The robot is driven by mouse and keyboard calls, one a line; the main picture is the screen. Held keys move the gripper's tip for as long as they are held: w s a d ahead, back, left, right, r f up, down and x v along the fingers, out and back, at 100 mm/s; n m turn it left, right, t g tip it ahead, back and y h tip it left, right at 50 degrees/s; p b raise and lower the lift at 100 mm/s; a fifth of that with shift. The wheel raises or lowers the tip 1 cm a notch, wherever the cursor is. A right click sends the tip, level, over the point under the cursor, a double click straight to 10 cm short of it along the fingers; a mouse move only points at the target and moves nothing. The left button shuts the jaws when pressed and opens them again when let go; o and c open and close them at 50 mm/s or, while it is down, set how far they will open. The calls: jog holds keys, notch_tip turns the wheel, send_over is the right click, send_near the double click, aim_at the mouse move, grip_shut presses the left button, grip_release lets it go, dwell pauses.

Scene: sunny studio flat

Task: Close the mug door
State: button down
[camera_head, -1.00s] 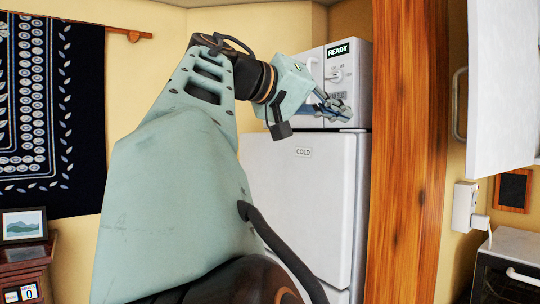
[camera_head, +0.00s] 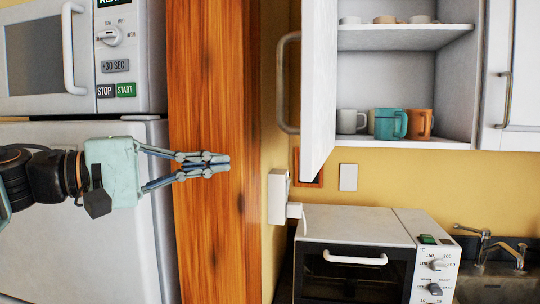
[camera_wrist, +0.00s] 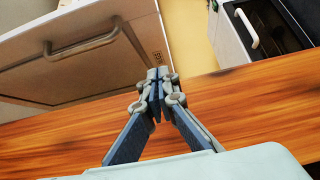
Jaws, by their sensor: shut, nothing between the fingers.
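The mug door (camera_head: 318,85) is the white door at the left of the wall cabinet in the head view. It stands open, swung out toward me, with a grey bar handle (camera_head: 285,82) on its outer face. In the wrist view, a white panel with a grey handle, which looks like the same door (camera_wrist: 110,70), fills the upper left. My gripper (camera_head: 222,164) is shut and empty, level and pointing right in front of the wooden partition. It is left of and below the door, apart from it. Its fingertips also show in the wrist view (camera_wrist: 157,78).
The open cabinet (camera_head: 405,37) holds several mugs, including a teal mug (camera_head: 390,124) and an orange mug (camera_head: 420,124). The wooden partition (camera_head: 215,60) stands behind my gripper. An oven (camera_head: 357,228) sits below the cabinet, and the fridge (camera_head: 85,215) is at left.

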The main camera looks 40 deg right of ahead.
jog(key=s+d, duration=0.5)
jog(key=d, duration=0.7)
jog(key=shift+s+p, duration=0.35)
jog(key=shift+p, duration=0.05)
jog(key=shift+s, duration=0.1)
